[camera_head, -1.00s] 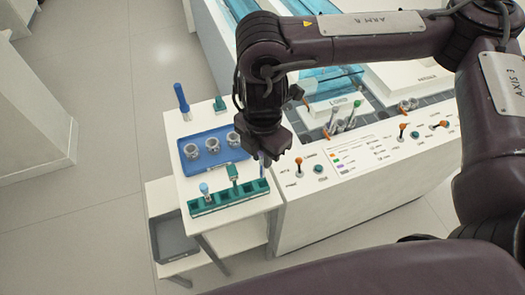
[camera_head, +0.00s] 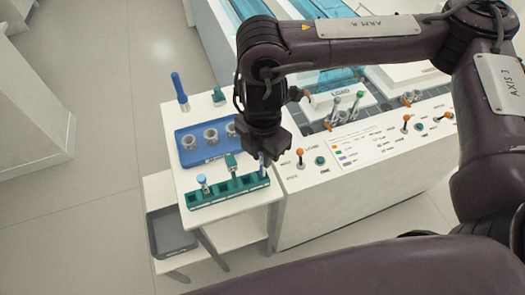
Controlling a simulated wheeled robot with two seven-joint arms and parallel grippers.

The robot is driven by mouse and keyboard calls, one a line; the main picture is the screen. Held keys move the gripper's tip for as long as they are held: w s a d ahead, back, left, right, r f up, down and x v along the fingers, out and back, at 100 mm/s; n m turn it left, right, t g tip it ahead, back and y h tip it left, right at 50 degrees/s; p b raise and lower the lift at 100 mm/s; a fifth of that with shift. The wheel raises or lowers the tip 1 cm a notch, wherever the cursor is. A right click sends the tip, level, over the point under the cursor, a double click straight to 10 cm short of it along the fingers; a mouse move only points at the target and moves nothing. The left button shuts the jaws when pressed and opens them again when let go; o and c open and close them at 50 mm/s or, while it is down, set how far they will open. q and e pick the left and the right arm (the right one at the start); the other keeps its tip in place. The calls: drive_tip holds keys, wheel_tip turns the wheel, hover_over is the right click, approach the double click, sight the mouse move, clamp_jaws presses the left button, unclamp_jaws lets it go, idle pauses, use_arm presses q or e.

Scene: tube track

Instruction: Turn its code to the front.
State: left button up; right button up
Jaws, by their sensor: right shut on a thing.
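My right gripper (camera_head: 264,155) is shut on a tube (camera_head: 262,169) with a bluish-grey body. The tube stands upright at the right end of the green rack (camera_head: 225,200). The jaws hide its top, and I cannot tell whether its bottom is in a slot. No code can be made out on it at this size. Another tube with a light blue cap (camera_head: 202,180) stands in the left part of the rack. A green piece (camera_head: 231,161) rises behind the middle of the rack. My left gripper is not in view.
A blue tray (camera_head: 187,156) with several grey ring-shaped holders lies behind the rack. A tall blue tube (camera_head: 179,90) stands behind the tray. The white control panel (camera_head: 330,175) with orange-topped levers is close on the right. A grey bin (camera_head: 171,232) sits lower left.

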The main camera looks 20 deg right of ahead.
drive_tip(key=shift+f+b, duration=0.9)
drive_tip(key=shift+f, duration=0.6)
drive_tip(key=n, duration=0.4)
drive_tip(key=shift+n, duration=0.4)
drive_tip(key=n, duration=0.4)
drive_tip(key=shift+n, duration=0.3)
drive_tip(key=n, duration=1)
drive_tip(key=shift+n, duration=0.3)
drive_tip(key=shift+f, duration=0.1)
